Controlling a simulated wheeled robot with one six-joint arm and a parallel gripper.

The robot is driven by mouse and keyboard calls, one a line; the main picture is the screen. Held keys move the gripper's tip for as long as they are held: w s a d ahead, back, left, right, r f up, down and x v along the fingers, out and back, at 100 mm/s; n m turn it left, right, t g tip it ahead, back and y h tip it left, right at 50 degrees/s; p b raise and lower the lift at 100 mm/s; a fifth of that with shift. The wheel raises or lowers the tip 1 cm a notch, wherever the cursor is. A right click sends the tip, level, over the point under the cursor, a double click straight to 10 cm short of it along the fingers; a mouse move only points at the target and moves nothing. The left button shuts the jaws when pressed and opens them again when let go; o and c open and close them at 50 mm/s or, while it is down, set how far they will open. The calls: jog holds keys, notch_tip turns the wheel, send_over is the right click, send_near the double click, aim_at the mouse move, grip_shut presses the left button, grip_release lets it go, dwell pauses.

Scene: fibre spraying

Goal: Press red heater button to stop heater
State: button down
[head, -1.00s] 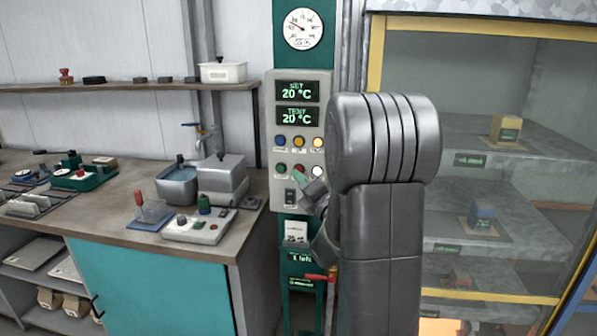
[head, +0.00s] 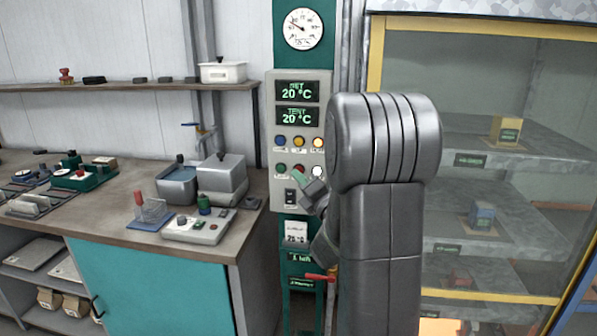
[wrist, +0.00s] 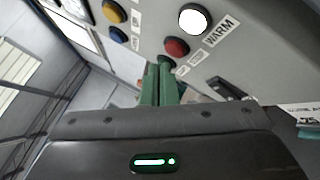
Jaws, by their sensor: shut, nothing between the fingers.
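The grey heater panel (head: 328,82) stands at centre, its displays reading SET 20 °C and a second 20 °C. The red button (wrist: 177,47) shows clearly in the wrist view, just above and right of my fingertips. In the head view it is mostly hidden by my gripper (head: 298,176). My gripper, with green fingers, also shows in the wrist view (wrist: 161,78); it is shut and empty, close to the panel. A dark green button (wrist: 165,61) is partly covered by the fingertips; contact cannot be told. The white WARM lamp (wrist: 193,18) is lit.
Blue (head: 281,141) and yellow (head: 299,141) buttons sit in the row above. A black switch (head: 290,196) is below. A workbench (head: 150,262) with several instruments stands left; a glass-fronted cabinet (head: 480,26) stands right.

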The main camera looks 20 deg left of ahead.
jog(key=shift+w+f+b, duration=0.1)
jog(key=shift+w+b, duration=0.25)
jog(key=shift+b, duration=0.4)
jog(key=shift+w+a, duration=0.1)
jog(key=shift+w+a+b, duration=0.1)
jog(key=shift+w+b, duration=0.3)
jog(key=shift+b, duration=0.15)
dwell(0.4)
jog(key=shift+s, duration=0.15)
dwell(0.3)
jog(key=shift+s+d+b, duration=0.2)
jog(key=shift+s+b, duration=0.45)
jog(key=shift+b, duration=0.3)
jog(key=shift+s, duration=0.1)
